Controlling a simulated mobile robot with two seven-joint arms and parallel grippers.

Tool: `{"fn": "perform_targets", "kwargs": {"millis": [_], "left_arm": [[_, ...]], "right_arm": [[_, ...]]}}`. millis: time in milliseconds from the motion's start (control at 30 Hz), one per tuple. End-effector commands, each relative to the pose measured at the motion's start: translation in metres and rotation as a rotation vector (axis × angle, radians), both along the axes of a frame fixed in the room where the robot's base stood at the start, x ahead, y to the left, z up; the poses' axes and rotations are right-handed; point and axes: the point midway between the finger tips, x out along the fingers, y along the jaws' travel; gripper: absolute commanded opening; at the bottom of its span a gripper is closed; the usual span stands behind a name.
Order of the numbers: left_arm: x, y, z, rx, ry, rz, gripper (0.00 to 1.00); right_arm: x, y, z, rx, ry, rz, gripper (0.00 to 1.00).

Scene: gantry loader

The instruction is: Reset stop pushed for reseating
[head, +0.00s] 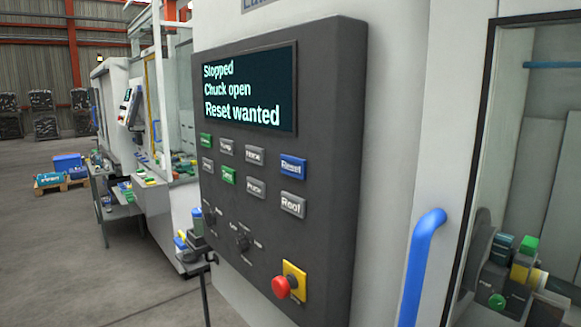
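A dark grey control panel (335,190) fills the middle of the head view. Its screen (249,90) reads "Stopped", "Chuck open" and "Reset wanted". The blue Reset button (293,166) sits below the screen at the right of the upper button row. A red stop button (283,286) on a yellow plate (296,281) sticks out at the panel's lower right. I cannot tell whether it is latched. Neither gripper shows in the view.
Right of the panel is a blue door handle (419,264). At the left, a table (119,211) and another machine stand along the aisle. The floor (60,265) at left is clear.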

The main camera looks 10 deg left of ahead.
Motion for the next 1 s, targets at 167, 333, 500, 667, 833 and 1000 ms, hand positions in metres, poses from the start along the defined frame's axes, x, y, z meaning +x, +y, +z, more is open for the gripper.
{"fn": "perform_targets", "kwargs": {"millis": [167, 333, 500, 667, 833, 1000], "left_arm": [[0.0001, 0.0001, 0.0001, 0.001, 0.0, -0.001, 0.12], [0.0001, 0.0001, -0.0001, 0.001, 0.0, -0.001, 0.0], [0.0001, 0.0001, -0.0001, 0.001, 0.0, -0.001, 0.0], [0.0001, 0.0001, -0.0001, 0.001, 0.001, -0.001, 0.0], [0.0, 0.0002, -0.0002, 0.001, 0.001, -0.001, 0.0], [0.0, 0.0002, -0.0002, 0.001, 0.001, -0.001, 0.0]], "right_arm": [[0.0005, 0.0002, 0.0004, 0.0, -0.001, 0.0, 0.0], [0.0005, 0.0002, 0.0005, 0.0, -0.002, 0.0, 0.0], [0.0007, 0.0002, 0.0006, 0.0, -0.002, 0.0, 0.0], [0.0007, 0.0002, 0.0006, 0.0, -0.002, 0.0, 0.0], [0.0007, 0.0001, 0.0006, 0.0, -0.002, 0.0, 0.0], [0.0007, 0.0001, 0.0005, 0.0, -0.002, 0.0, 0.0]]}}
